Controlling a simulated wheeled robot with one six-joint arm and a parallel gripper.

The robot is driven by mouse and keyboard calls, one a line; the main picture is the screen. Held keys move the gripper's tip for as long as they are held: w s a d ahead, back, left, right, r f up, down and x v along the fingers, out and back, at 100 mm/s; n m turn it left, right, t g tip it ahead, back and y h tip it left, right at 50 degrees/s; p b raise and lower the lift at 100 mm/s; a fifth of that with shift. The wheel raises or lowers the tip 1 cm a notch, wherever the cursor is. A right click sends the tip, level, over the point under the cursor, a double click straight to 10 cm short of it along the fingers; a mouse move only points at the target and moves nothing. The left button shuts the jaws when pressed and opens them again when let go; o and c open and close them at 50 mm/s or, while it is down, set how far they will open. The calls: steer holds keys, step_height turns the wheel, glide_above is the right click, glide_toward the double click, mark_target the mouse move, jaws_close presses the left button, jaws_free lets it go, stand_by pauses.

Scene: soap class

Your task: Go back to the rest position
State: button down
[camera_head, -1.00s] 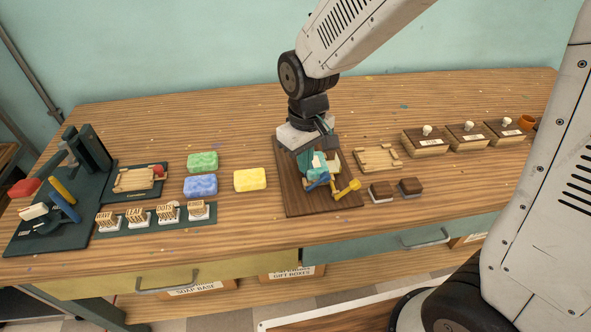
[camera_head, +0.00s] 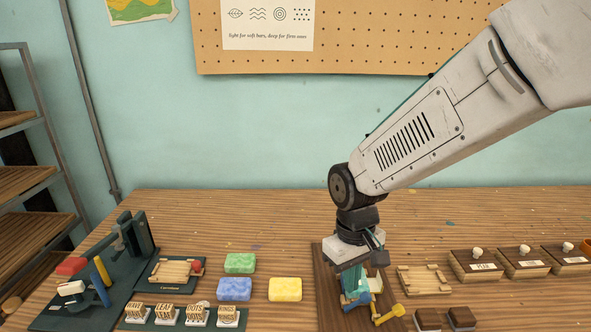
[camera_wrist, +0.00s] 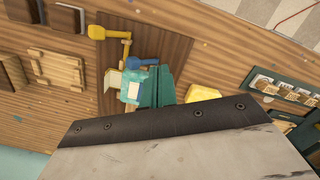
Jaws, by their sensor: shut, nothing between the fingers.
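My gripper (camera_head: 354,264) is shut and empty, pointing down at the dark wooden board (camera_head: 326,300) on the workbench. It appears just above a teal device with a blue and a yellow handle (camera_head: 389,314) on that board. My fingertips overlap the device in the head view, so I cannot tell whether they touch it. In the wrist view, the teal device (camera_wrist: 130,86) and its yellow handle (camera_wrist: 112,34) show beyond a pale, dark-edged part of my own arm.
Green (camera_head: 240,262), blue (camera_head: 234,289) and yellow (camera_head: 285,289) soap bars lie left of the board. Several stamps (camera_head: 165,314) and a dark green press (camera_head: 125,240) stand farther left. A wooden tray (camera_head: 424,280), dark-topped blocks (camera_head: 462,317) and lidded boxes (camera_head: 477,264) are on the right.

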steer(key=s+d+r+m+t, duration=0.1)
steer(key=s+d+r+m, duration=0.1)
steer(key=s+d+r, duration=0.4)
steer(key=s+d+r+m+t, duration=0.1)
steer(key=s+d+r+m, duration=0.2)
steer(key=s+d+r, duration=0.4)
steer(key=shift+s+d+r, duration=0.3)
steer(key=shift+s, duration=1.8)
